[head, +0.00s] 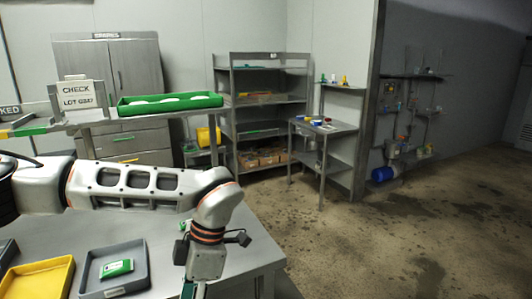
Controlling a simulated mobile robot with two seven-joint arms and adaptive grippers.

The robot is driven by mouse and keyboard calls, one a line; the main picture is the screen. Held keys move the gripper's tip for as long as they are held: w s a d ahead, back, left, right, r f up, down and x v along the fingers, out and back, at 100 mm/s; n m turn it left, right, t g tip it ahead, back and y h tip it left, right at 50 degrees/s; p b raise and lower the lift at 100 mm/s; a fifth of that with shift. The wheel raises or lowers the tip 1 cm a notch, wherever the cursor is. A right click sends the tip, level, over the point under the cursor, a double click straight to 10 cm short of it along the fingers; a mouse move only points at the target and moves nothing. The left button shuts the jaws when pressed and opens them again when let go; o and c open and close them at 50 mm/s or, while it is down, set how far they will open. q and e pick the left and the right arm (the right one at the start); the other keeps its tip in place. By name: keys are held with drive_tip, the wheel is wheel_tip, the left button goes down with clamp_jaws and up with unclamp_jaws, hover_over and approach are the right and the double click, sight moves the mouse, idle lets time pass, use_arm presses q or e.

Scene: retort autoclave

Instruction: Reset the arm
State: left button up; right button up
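My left arm (140,187) comes in from the left edge and reaches across above the grey table (235,238). Its elbow bends and its wrist (207,260) points down near the table's right side. My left gripper (194,290) is cut off by the bottom edge, with only a small teal-green part showing. Its fingertips are out of view, so I cannot tell whether it is open or holds something. My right arm and gripper are not in view.
On the table are a grey tray (135,272) with a green packet (116,268) and a yellow tray (40,280). Behind stand a bench with a green tray (170,111), a "CHECK LOT" sign (77,95), shelving (232,110) and a side table (325,128). The floor at right is open.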

use_arm(q)
drive_tip(key=s+d+f+m+g+h, duration=0.1)
drive_tip(key=s+d+f+g+h, duration=0.2)
drive_tip(key=s+d, duration=0.6)
drive_tip(key=s+d+f+m+g+h, duration=0.15)
drive_tip(key=s+d+h, duration=0.4)
drive_tip(key=d, duration=0.55)
drive_tip(key=s+d+r+n+g+h, duration=0.25)
drive_tip(key=d+r+n+h, duration=0.45)
drive_tip(key=d+r+h, duration=0.5)
drive_tip(key=w+a+r+n+t+h, duration=0.35)
drive_tip(key=w+n+t+h, duration=0.25)
drive_tip(key=w+n+t, duration=0.3)
drive_tip(key=w+a+f+n+t+y, duration=1.15)
drive_tip(key=a+f+n+t, duration=0.45)
drive_tip(key=n, duration=0.6)
drive_tip(key=s+a+f+n+g+y, duration=0.1)
drive_tip(key=s+a+f+n+y, duration=0.2)
drive_tip(key=a+f, duration=0.3)
drive_tip(key=s+a+f+n+g+y, duration=0.2)
drive_tip(key=s+a+f, duration=0.4)
drive_tip(key=f, duration=0.6)
drive_tip(key=s+a+f+n+g+y, duration=0.1)
drive_tip(key=s+a+f+n+y, duration=0.3)
drive_tip(key=a+f, duration=0.2)
wheel_tip(320, 180, down, 3)
drive_tip(key=shift+s+r+n+g, duration=0.1)
drive_tip(key=shift+s+n+g, duration=0.15)
drive_tip(key=shift+n+g, duration=0.1)
